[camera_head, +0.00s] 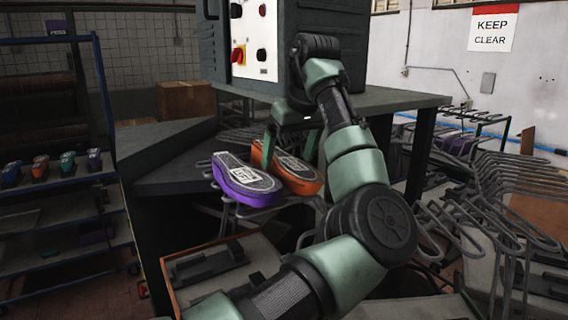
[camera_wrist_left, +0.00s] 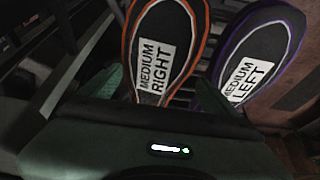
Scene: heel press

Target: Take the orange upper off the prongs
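The orange upper (camera_head: 297,174), with a dark sole face marked "MEDIUM RIGHT", lies sole up on the prongs beside the press. It also shows in the left wrist view (camera_wrist_left: 168,50). The purple upper (camera_head: 243,184), marked "MEDIUM LEFT" in the left wrist view (camera_wrist_left: 262,55), sits just left of it in the head view. My left gripper (camera_head: 290,146) is over the far end of the orange upper, fingers spread to either side. In the left wrist view its fingers (camera_wrist_left: 155,92) show gaps to the orange sides. The lower fingertips are hidden. My right gripper is not in view.
The dark press cabinet (camera_head: 285,45) stands behind on a dark table (camera_head: 400,98). A rack of bent metal prongs (camera_head: 500,190) fills the right. A blue shelf cart (camera_head: 65,190) with small colored uppers stands at left. A cardboard box (camera_head: 186,100) is at the back.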

